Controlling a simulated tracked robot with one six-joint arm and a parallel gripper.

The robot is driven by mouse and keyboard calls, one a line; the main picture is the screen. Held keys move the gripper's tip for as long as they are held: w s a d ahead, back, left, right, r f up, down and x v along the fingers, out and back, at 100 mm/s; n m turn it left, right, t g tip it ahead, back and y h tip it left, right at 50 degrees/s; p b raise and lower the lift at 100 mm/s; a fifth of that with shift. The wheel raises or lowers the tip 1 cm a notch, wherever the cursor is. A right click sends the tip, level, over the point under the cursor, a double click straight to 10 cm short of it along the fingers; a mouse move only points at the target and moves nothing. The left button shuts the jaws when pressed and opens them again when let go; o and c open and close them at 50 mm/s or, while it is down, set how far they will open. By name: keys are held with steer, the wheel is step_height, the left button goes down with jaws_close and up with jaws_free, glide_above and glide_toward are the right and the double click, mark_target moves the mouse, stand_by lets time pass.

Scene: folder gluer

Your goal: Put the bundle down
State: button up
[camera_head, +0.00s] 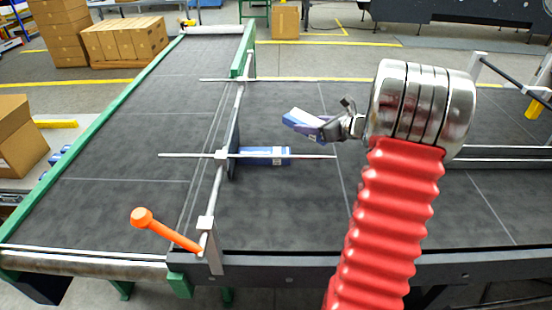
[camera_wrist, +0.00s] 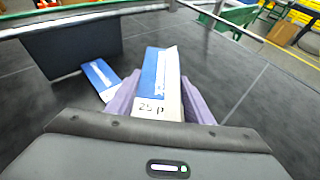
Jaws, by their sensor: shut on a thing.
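My gripper (camera_head: 325,126) is shut on a blue and white bundle (camera_head: 302,120) and holds it above the dark conveyor surface (camera_head: 300,205). In the wrist view the held bundle (camera_wrist: 160,85) sits between the two purple fingers, its white label reading about "25 P". A second blue and white bundle (camera_head: 266,156) lies on the conveyor beside the dark upright plate (camera_head: 234,148), to the left of and below my gripper in the head view. It also shows in the wrist view (camera_wrist: 98,77), left of the held bundle. The exact height of the held bundle is unclear.
Thin metal rods (camera_head: 190,155) cross the conveyor near the plate. An orange handle (camera_head: 165,229) stands at the front left. Cardboard boxes (camera_head: 125,38) are stacked at the back left. The belt right of the lying bundle has free room.

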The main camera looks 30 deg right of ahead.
glide_above(307, 155)
steer(key=shift+d+f, duration=0.1)
steer(key=shift+f, duration=2.95)
steer(key=shift+f, duration=1.9)
steer(key=o, duration=0.7)
steer(key=shift+f, duration=0.1)
steer(key=shift+c, duration=0.2)
steer(key=shift+o, duration=0.9)
steer(key=v, duration=1.2)
